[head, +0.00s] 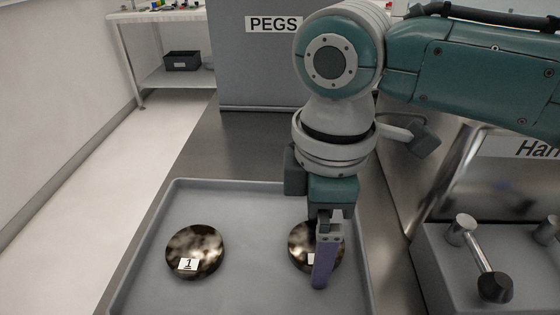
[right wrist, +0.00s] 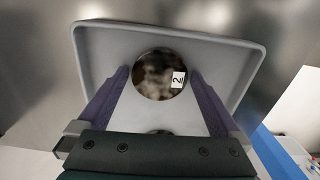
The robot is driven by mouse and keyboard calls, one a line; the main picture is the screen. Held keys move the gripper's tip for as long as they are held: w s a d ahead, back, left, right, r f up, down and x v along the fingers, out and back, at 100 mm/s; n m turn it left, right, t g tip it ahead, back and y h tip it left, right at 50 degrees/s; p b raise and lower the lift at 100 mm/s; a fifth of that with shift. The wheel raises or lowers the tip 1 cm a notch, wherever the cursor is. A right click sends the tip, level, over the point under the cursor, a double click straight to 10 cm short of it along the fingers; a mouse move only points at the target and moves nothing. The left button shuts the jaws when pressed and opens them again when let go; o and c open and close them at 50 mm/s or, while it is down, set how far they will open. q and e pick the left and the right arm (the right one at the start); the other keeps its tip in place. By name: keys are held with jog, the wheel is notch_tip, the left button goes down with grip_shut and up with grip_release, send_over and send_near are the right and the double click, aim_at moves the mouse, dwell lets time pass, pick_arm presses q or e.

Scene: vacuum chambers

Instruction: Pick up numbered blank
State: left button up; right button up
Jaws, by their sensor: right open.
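Blank 1 (head: 194,251) is a dark, mottled round disc with a white "1" label, lying in the left part of the grey tray (head: 150,222). A second disc (head: 300,240) lies to its right, partly hidden by my right gripper (head: 322,268). In the right wrist view a disc labelled "2" (right wrist: 152,78) shows between the spread purple fingers of my right gripper (right wrist: 159,72). The fingers point down and are open, one on each side of the disc; contact cannot be told. My left gripper is out of view.
A grey box labelled PEGS (head: 255,60) stands behind the tray. A metal fixture with a black-knobbed lever (head: 482,262) is to the right. Part of another disc (right wrist: 158,132) shows at the gripper's base in the right wrist view. A white shelf table (head: 160,30) stands far back.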

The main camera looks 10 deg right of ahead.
jog(key=shift+r, duration=0.1)
grip_shut()
dwell(0.7)
